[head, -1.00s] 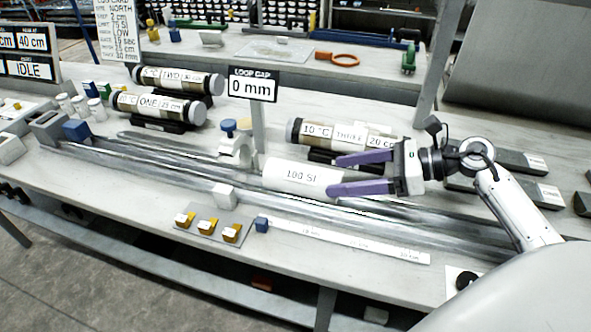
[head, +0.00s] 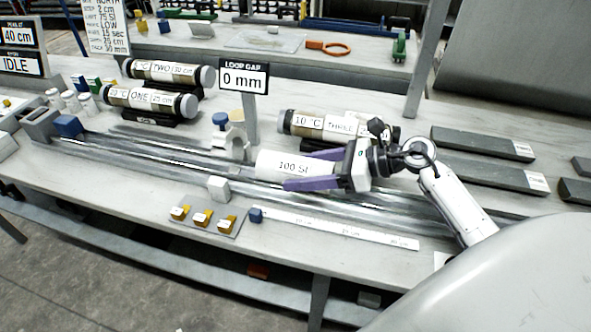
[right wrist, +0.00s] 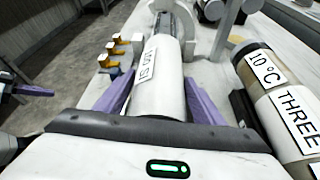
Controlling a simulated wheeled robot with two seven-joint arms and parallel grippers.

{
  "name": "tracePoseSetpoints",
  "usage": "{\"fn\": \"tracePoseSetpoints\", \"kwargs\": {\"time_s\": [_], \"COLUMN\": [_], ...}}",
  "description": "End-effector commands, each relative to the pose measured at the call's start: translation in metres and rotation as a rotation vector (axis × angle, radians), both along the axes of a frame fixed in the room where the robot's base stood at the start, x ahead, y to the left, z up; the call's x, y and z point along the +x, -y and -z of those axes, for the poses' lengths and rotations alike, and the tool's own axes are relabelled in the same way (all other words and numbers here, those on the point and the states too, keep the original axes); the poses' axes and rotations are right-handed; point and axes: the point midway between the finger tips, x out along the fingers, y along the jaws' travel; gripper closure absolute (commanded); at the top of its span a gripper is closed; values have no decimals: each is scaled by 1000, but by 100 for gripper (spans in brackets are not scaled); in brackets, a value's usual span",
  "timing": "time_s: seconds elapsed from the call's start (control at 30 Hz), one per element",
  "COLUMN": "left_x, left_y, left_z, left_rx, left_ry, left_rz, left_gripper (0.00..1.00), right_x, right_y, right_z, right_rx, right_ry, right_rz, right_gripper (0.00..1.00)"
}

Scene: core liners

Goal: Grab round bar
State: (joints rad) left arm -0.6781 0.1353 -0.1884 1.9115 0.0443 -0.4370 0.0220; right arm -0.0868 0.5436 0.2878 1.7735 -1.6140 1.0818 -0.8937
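The round bar (head: 287,166), a white cylinder labelled 100 SI, lies along the metal rails, its far end near a white ring (right wrist: 180,14). It also shows in the right wrist view (right wrist: 160,92). My right gripper (head: 307,169) is open around the bar's near part, with one purple finger on each side. The fingers lie close along its sides; I cannot tell whether they touch it. The bar's near end is close to the palm. A purple fingertip, apparently of my left gripper (right wrist: 35,91), shows at the left edge of the right wrist view; its opening is unclear.
Core liner THREE (head: 325,125) lies close behind the right gripper. Liners ONE (head: 150,102) and TWO (head: 168,73) lie further left. The LOOP GAP sign (head: 243,77) stands behind the bar, reading 0 mm. A plate with yellow pieces (head: 205,219) and a ruler strip (head: 335,228) lie in front.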

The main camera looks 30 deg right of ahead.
Motion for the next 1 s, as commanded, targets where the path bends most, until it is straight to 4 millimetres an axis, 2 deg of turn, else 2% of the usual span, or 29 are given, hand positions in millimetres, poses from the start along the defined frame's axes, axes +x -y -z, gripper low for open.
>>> {"fn": "tracePoseSetpoints", "kwargs": {"time_s": [0.03,0.27,0.57,0.67,1.0], "left_x": [0,-3,-6,-6,-6], "left_y": [0,0,1,1,2], "left_z": [0,1,3,3,4], "left_rx": [0,0,0,0,0], "left_ry": [-1,-5,-12,-12,-13], "left_rz": [0,1,4,4,4], "left_gripper": [100,100,100,100,100], "right_x": [0,0,1,1,1], "right_y": [0,0,1,1,1], "right_z": [0,0,-8,-22,-85], "right_rx": [0,0,-1,-4,-2], "right_ry": [0,0,6,8,9], "right_rz": [0,0,1,-1,0], "right_gripper": [46,85,85,85,85]}}
